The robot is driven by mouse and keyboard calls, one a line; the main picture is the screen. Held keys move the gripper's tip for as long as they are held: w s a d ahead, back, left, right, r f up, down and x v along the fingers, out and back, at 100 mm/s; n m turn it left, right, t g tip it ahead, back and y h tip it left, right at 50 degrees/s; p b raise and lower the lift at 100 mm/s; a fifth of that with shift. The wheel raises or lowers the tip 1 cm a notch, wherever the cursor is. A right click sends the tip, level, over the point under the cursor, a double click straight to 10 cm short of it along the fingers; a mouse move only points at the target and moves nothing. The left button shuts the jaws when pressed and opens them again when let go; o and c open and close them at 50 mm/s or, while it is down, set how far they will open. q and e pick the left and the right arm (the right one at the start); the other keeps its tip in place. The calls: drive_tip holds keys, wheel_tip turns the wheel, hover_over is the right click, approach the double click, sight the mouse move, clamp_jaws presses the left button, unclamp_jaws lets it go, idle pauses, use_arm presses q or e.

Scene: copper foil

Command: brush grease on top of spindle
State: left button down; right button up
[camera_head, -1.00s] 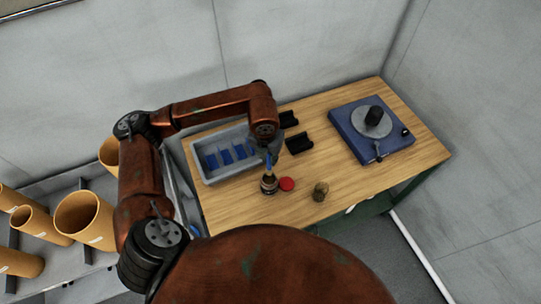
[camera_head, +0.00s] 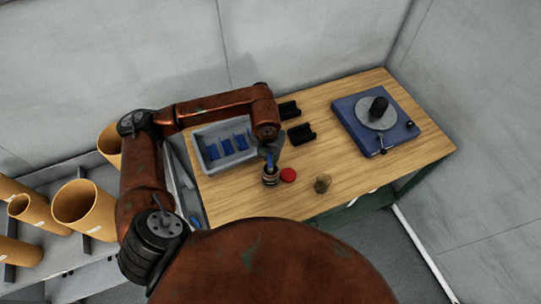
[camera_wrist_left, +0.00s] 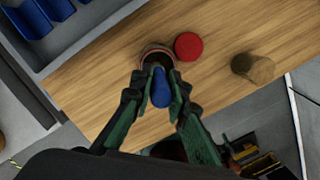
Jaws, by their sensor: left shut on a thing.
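My left gripper (camera_head: 270,154) is shut on a brush with a blue handle (camera_wrist_left: 160,88). It holds the brush upright over a small open jar (camera_head: 270,179), with the handle's lower end at the jar's mouth. The jar's dark inside and rim (camera_wrist_left: 154,54) show in the wrist view. The bristles are hidden, so I cannot tell how deep they are. A red round lid (camera_head: 288,175) lies on the table beside the jar. At the right, a blue turntable (camera_head: 350,118) carries a grey disc with a dark upright cylinder (camera_head: 379,106). My right gripper is out of view.
A grey bin (camera_head: 203,166) with blue compartments stands left of the gripper. Two black holders (camera_head: 300,134) lie behind it. A small brownish cylinder (camera_head: 322,183) stands near the front edge of the wooden table (camera_head: 415,165). Orange tubes (camera_head: 84,205) stand at the left.

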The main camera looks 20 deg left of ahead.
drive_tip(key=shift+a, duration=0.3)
use_arm(q)
drive_tip(key=shift+f+b, duration=0.45)
drive_tip(key=shift+f, duration=0.05)
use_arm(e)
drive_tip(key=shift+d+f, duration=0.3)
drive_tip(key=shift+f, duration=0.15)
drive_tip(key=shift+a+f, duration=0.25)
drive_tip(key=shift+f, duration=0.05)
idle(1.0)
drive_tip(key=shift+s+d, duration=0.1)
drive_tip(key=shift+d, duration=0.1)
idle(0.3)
use_arm(q)
drive_tip(key=shift+r, duration=0.45)
drive_tip(key=shift+r+p, duration=0.95)
drive_tip(key=shift+r, duration=1.05)
drive_tip(key=shift+r+p, duration=0.4)
drive_tip(key=shift+r, duration=0.7)
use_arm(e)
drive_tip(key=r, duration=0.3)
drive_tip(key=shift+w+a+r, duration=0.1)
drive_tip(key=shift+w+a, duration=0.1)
use_arm(q)
drive_tip(key=shift+f, duration=0.1)
